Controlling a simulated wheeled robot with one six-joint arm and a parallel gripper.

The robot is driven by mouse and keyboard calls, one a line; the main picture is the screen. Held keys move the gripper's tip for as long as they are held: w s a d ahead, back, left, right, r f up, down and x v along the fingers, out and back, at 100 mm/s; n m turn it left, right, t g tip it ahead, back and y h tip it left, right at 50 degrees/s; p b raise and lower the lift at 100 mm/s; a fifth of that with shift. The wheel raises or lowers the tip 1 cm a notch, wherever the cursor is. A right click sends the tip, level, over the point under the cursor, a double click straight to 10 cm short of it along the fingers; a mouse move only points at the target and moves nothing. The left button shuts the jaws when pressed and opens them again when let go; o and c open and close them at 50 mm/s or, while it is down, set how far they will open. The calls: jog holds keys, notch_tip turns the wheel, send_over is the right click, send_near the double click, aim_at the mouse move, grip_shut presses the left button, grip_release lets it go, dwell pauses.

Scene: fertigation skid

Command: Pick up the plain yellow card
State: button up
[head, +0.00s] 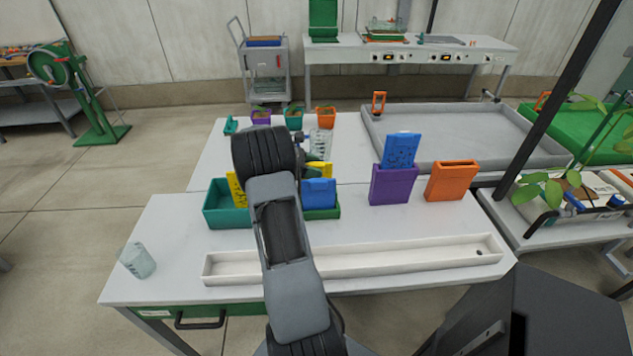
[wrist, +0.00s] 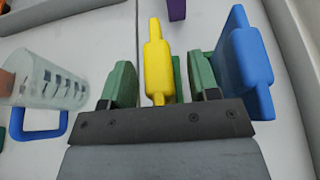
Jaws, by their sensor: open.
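A plain yellow card (wrist: 157,62) stands between the two green fingers of my gripper (wrist: 161,80) in the wrist view. The fingers are open, with a gap visible on both sides of the card. In the head view a yellow card (head: 320,170) shows in part behind a blue card (head: 318,192), and my arm hides most of the gripper. The blue card also shows just right of the right finger in the wrist view (wrist: 243,65). Another yellow card (head: 236,190), with dark marks, stands in a teal bin (head: 229,217) at the left, partly behind my arm.
A clear beaker (wrist: 48,82) with dark marks is close to the left finger. A purple holder (head: 392,185) with a patterned blue card (head: 401,150) and an orange holder (head: 452,181) stand to the right. A white trough (head: 390,261) and a glass (head: 137,260) are in front.

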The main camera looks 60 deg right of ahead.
jog(key=shift+c, duration=0.3)
grip_shut()
dwell(0.4)
